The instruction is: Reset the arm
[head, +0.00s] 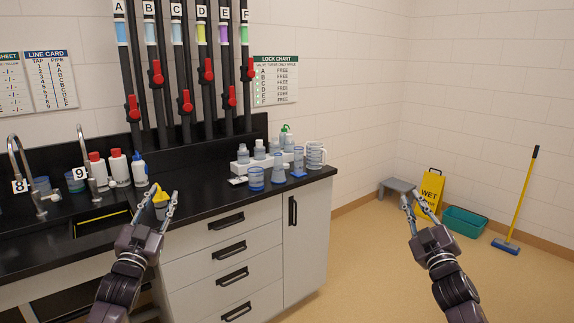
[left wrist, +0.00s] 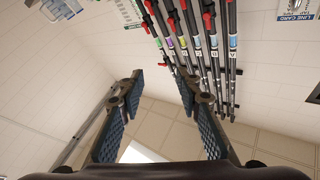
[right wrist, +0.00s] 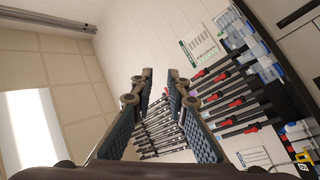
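My left gripper (head: 166,190) is raised in front of the black counter, fingers pointing up and apart. In the head view a small cup with yellow on it (head: 160,206) shows behind and between its fingers. In the left wrist view the gripper (left wrist: 160,80) has nothing between its fingers. My right gripper (head: 411,196) is held over the open floor at the right, fingers apart. In the right wrist view the gripper (right wrist: 160,74) is also empty. Both wrist views look steeply upward past the pipes to the ceiling.
The black counter (head: 205,195) holds bottles, beakers, a white rack (head: 262,163) and taps 8 and 9. Pipes A to F with red valves rise behind it.

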